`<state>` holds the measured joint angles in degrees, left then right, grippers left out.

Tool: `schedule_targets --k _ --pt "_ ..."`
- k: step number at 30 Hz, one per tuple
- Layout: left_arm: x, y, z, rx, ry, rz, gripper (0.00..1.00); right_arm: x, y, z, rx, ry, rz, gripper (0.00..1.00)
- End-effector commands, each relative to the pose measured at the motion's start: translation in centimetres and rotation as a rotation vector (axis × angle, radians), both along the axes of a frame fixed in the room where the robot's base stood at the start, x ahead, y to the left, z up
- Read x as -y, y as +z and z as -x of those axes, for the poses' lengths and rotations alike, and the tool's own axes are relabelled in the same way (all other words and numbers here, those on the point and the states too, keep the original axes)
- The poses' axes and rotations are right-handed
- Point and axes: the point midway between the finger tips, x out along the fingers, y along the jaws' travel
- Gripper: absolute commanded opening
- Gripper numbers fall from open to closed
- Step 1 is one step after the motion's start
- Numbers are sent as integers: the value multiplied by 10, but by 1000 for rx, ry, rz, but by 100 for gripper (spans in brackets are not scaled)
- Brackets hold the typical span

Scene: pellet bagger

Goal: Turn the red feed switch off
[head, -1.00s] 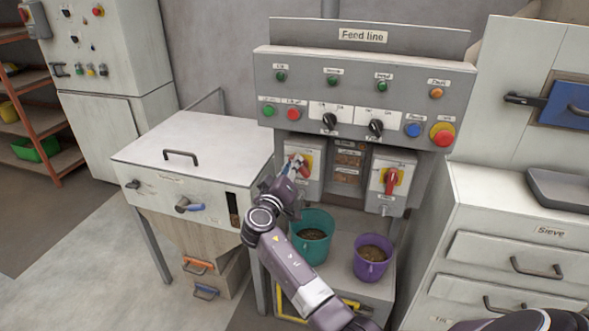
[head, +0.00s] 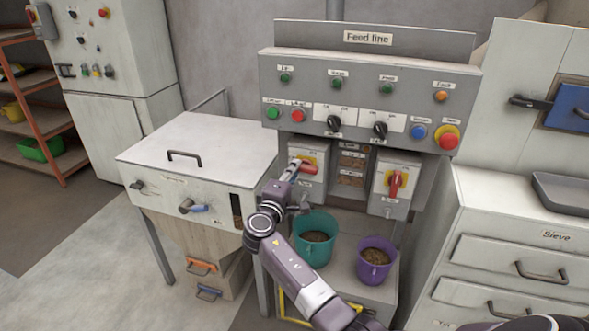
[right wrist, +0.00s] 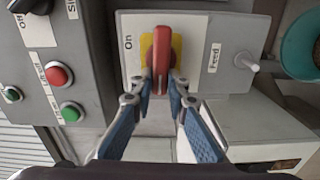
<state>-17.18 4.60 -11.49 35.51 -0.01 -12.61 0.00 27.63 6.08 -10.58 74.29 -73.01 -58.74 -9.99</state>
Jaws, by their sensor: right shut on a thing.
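The red feed switch (head: 309,168) sits on a yellow plate on the left switch box under the feed line panel. Its handle lies about level in the head view, red end to the right. In the right wrist view the red handle (right wrist: 161,60) stands between my fingertips, with an "On" label beside it and a "Feed" label (right wrist: 213,57) on the box. My right gripper (right wrist: 163,82) is shut on the handle; it also shows in the head view (head: 294,168). My left gripper is not in view.
A second red switch (head: 395,183) on the right box has its handle upright. A teal bucket (head: 314,251) and a purple bucket (head: 375,264) stand below the boxes. Buttons and black knobs (head: 380,130) line the panel above. A white hopper (head: 200,150) stands at left.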

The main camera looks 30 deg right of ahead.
Motion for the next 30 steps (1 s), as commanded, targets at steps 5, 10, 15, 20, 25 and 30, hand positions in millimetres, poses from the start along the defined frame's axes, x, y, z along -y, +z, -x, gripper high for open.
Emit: schedule_targets --k 5,10,15,20,25,30 --pt "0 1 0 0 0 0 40 1 2 -1 -29 1 33 0" --pt "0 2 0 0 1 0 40 1 2 -1 -41 0 43 0" --pt "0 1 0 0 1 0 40 1 2 -1 -43 0 44 0" --pt "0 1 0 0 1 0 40 1 2 -1 -41 0 44 0" --pt "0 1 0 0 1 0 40 1 1 0 -42 0 43 32" --pt "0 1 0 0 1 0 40 1 0 0 -43 0 41 32"
